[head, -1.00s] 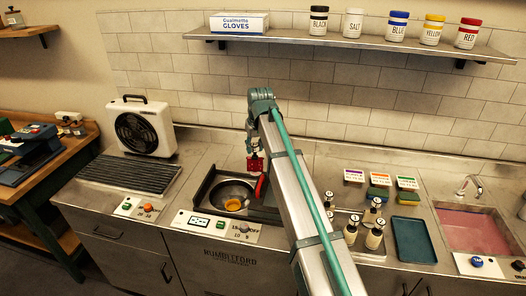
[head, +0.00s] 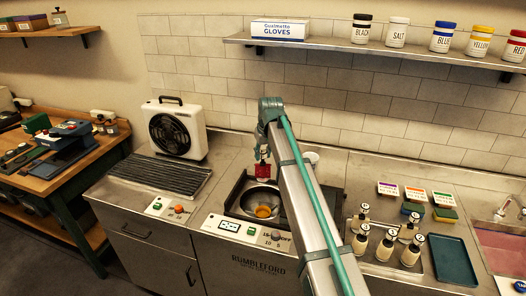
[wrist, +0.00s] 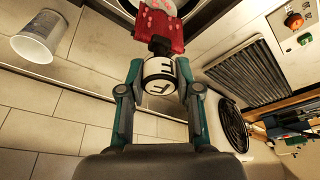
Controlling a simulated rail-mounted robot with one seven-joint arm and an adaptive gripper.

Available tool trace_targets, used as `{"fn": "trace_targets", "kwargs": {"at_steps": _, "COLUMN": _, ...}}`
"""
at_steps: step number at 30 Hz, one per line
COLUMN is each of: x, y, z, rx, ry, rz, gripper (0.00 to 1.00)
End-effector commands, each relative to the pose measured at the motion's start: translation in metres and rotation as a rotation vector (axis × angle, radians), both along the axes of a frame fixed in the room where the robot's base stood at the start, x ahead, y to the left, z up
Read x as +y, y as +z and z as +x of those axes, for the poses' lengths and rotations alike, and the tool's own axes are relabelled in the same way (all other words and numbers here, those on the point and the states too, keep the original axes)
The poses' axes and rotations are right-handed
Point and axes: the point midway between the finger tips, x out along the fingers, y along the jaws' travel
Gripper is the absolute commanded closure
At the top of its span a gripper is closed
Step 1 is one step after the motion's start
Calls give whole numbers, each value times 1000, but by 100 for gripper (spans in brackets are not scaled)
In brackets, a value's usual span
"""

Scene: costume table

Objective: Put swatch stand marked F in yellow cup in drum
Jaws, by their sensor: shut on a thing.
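My gripper (wrist: 160,88) is shut on the swatch stand marked F (wrist: 158,72), whose white round end with the letter F sits between the fingers. A red swatch (wrist: 158,22) with pale spots hangs from the stand's far end. In the head view the red swatch (head: 263,170) is above the drum (head: 249,190), a round metal basin. A small yellow cup (head: 263,211) lies low in the drum, below the swatch in the picture and apart from it. My arm covers the drum's right side.
A white cup (wrist: 35,40) stands behind the drum and shows past my arm in the head view (head: 311,157). A fan heater (head: 178,130) stands left.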

Motion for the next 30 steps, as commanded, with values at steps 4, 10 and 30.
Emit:
{"fn": "trace_targets", "kwargs": {"at_steps": 4, "x": 0, "y": -16, "z": 0, "rx": 1, "ry": 0, "rz": 0, "gripper": 100}}
{"fn": "trace_targets", "kwargs": {"at_steps": 10, "x": 0, "y": -34, "z": 0, "rx": 1, "ry": 0, "rz": 0, "gripper": 100}}
{"fn": "trace_targets", "kwargs": {"at_steps": 30, "x": 0, "y": -94, "z": 0, "rx": 0, "ry": 0, "rz": 0, "gripper": 100}}
